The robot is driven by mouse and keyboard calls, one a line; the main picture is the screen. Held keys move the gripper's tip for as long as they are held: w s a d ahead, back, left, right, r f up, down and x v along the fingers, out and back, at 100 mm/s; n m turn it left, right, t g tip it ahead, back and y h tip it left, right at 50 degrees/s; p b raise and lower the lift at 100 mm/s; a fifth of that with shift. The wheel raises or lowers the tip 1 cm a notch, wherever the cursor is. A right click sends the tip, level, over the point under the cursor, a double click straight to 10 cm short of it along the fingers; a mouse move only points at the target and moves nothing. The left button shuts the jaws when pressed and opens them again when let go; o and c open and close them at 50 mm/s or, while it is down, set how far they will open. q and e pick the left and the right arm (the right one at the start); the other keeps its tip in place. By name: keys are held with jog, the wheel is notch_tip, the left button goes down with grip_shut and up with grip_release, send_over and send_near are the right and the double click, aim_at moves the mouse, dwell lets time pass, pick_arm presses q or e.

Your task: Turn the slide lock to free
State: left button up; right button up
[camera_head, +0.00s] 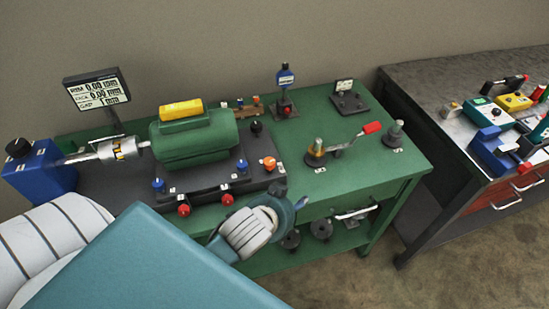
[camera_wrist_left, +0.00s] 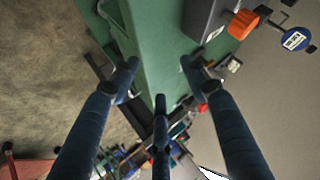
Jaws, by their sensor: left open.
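A dark slide base (camera_head: 200,190) on the green bench carries the green motor body. An orange knob (camera_head: 269,162) sits at its right end; it also shows in the wrist view (camera_wrist_left: 243,24). Two blue knobs (camera_head: 158,185) and two red knobs (camera_head: 183,210) are along the base. Labels are too small to read, so I cannot tell which one is the slide lock. My left gripper (camera_head: 290,208) hangs over the bench's front edge, right of the base and apart from the orange knob. In the wrist view its fingers (camera_wrist_left: 160,82) are spread and empty. My right gripper is not in view.
On the green bench (camera_head: 345,190) a red-handled lever (camera_head: 371,128) and a grey post (camera_head: 395,133) stand right. A blue-headed stand (camera_head: 285,76) is behind. My left arm covers the front left. A dark table (camera_head: 440,70) with coloured devices is at the right.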

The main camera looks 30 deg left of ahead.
pick_arm(q)
jog(key=w+d+r+m+t+h, duration=0.2)
jog(key=w+d+r+m+t, duration=0.4)
jog(key=r, duration=0.5)
jog(key=w+d+r+m+t+h, duration=0.2)
jog(key=w+r+m+t+h, duration=0.1)
jog(key=w+r, duration=0.65)
jog(key=s+d+r+m+g+h, duration=0.3)
jog(key=d+r+m+h, duration=0.35)
jog(key=m, duration=0.25)
jog(key=s+d+r+m+g+h, duration=0.25)
jog(key=d+r+m+h, duration=0.25)
jog(key=d+m+h, duration=0.3)
jog(key=m+g+y, duration=1.3)
jog(key=m+y, duration=0.3)
jog(key=y, duration=0.3)
send_over(270, 161)
notch_tip(270, 161, down, 19)
notch_tip(270, 161, down, 10)
jog(key=p, duration=0.2)
jog(key=shift+r+p, duration=0.1)
jog(key=shift+p, duration=0.25)
